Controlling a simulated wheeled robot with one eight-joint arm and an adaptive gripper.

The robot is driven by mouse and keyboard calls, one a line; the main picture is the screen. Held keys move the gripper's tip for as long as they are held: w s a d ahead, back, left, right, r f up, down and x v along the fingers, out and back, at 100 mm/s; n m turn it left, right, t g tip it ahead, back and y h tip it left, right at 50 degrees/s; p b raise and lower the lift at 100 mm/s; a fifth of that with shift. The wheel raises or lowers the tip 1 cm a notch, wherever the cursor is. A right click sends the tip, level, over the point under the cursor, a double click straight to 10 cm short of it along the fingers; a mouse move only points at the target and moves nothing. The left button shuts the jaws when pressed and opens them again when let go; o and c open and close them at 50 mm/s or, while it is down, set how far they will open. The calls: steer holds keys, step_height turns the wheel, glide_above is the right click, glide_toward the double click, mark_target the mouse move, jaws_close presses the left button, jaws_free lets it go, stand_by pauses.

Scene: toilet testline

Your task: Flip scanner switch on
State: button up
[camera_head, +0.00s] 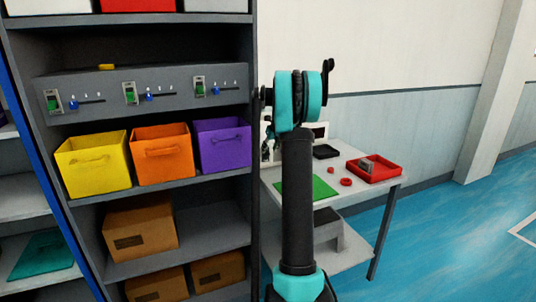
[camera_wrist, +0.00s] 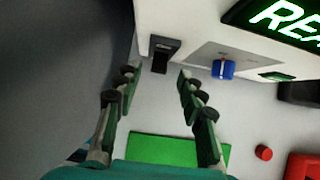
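The scanner shows in the wrist view as a white box (camera_wrist: 205,22) with a grey control panel and a lit green display at upper right. A black switch (camera_wrist: 160,55) sits on its face, left of a blue knob (camera_wrist: 222,69). My gripper (camera_wrist: 155,76) is open and empty, its two fingers apart, with the switch in view just beyond and between the fingertips. I cannot tell whether they touch it.
A table (camera_head: 352,202) holds a green mat (camera_head: 325,187), a black tray (camera_head: 326,151), a red tray (camera_head: 375,171) and small red parts. A shelf with a switch panel (camera_head: 180,83) and yellow, orange and purple bins stands at left. The blue floor at right is clear.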

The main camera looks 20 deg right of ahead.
steer(key=v, duration=0.6)
steer(key=shift+s+r, duration=0.1)
steer(key=shift+r, duration=0.05)
